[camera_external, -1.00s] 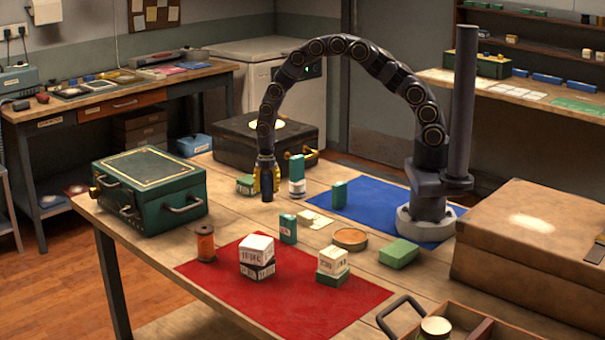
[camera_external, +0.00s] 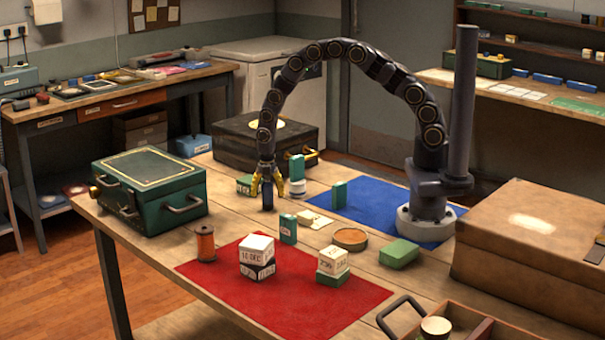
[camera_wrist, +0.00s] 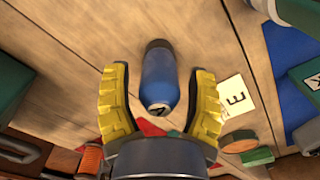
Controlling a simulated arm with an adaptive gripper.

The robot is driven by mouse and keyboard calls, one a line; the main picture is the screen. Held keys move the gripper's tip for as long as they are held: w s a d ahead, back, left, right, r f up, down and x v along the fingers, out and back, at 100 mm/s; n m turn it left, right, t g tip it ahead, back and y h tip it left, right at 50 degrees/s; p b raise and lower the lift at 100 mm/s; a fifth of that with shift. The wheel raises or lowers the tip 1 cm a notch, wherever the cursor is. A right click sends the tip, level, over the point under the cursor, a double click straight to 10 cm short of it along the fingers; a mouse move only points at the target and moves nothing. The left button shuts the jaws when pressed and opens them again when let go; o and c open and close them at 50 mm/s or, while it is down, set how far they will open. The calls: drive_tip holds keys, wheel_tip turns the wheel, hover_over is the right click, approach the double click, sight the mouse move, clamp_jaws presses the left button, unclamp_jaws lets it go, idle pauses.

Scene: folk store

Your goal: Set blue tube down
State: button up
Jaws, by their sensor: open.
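The blue tube (camera_wrist: 160,78), with a dark cap at one end, is between the two yellow fingers of my gripper (camera_wrist: 160,105) in the wrist view. Wood shows between it and both fingers, so they stand apart from it. In the external view the dark tube (camera_external: 268,199) stands upright on the bare wooden table, just below my open gripper (camera_external: 267,184). I cannot see a gap under the tube.
A green-and-white stack (camera_external: 297,178) stands close to the right, and a green box (camera_external: 245,184) close behind left. A teal box (camera_external: 288,229) and a cream card (camera_external: 316,219) are in front. The red mat (camera_external: 300,305) lies nearer the camera. Bare wood lies left of the tube.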

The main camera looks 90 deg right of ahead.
wheel_tip(320, 180, up, 10)
drive_tip(key=shift+w+r, duration=0.1)
drive_tip(key=shift+r, duration=0.65)
drive_tip(key=s+a+r+m, duration=0.4)
drive_tip(key=s+a+r, duration=0.2)
drive_tip(key=r, duration=0.2)
drive_tip(key=s+a+r+m, duration=0.2)
drive_tip(key=s+m, duration=0.2)
drive_tip(key=s, duration=0.4)
drive_tip(key=s+a+r+m+g, duration=0.1)
drive_tip(key=s+a+r+m, duration=0.2)
drive_tip(key=s+m, duration=0.2)
drive_tip(key=s+a+r+m, duration=0.2)
drive_tip(key=s+m, duration=0.3)
drive_tip(key=s, duration=0.7)
drive_tip(key=shift+a+r+g, duration=0.35)
drive_tip(key=shift+r+g, duration=0.05)
drive_tip(key=shift+r, duration=0.05)
